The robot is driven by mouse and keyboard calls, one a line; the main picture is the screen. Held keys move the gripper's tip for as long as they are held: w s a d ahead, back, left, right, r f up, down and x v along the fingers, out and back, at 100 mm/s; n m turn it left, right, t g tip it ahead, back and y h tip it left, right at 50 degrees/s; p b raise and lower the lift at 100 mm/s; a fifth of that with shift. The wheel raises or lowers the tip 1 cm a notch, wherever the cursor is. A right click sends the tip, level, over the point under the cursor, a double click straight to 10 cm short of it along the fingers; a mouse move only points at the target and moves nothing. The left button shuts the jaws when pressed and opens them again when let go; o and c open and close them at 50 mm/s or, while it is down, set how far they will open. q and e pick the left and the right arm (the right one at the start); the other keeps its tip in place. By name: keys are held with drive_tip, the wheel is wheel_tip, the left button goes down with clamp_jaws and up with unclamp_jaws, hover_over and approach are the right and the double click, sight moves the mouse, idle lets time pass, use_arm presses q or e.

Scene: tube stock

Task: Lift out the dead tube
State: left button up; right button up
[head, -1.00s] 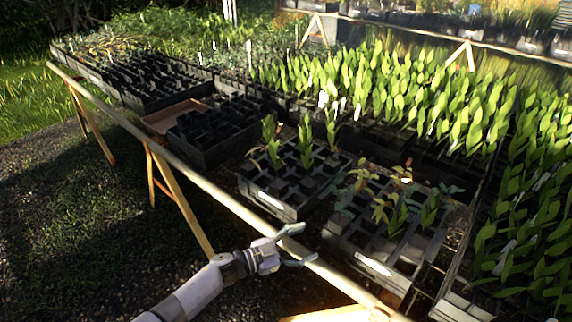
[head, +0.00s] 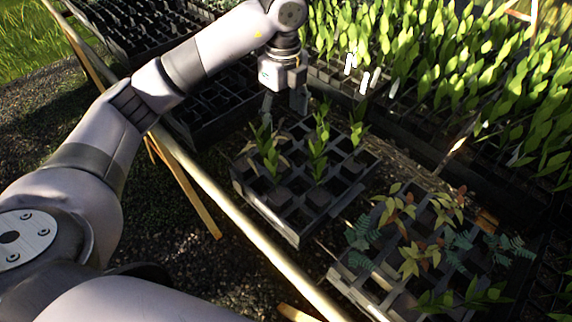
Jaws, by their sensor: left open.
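My left gripper (head: 284,105) points down over the back left part of a black cell tray (head: 264,217). Its two fingers are apart, and I see nothing held between them. The tray holds a few tubes with upright green seedlings (head: 318,150), dark-filled tubes and empty cells. A seedling at the left (head: 266,150) stands just in front of the fingers, with some dull brownish leaves beside it. I cannot tell for sure which tube is the dead one. My right gripper is not in view.
A second tray (head: 352,291) at the lower right holds reddish, yellowish and ferny seedlings. Dark empty trays (head: 205,100) lie behind my left arm. Dense rows of green plants (head: 440,60) fill the back right. A wooden rail (head: 235,223) edges the bench.

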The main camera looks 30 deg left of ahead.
use_arm(q)
hover_over(281, 162)
wheel_tip(281, 162, down, 6)
drive_tip(key=r, duration=0.1)
drive_tip(key=f, duration=0.2)
drive_tip(key=f+p, duration=0.1)
drive_tip(key=f, duration=0.3)
drive_tip(key=shift+w+d+f, duration=0.2)
drive_tip(key=shift+d+f, duration=0.05)
drive_tip(key=shift+d, duration=0.05)
drive_tip(key=f, duration=0.1)
drive_tip(key=f+p, duration=0.2)
drive_tip(key=f, duration=0.1)
drive_tip(key=shift+s+a, duration=0.3)
drive_tip(key=shift+f, duration=0.65)
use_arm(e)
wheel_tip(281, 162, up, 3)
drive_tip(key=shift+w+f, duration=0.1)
use_arm(q)
drive_tip(key=shift+c, duration=0.5)
clamp_jaws()
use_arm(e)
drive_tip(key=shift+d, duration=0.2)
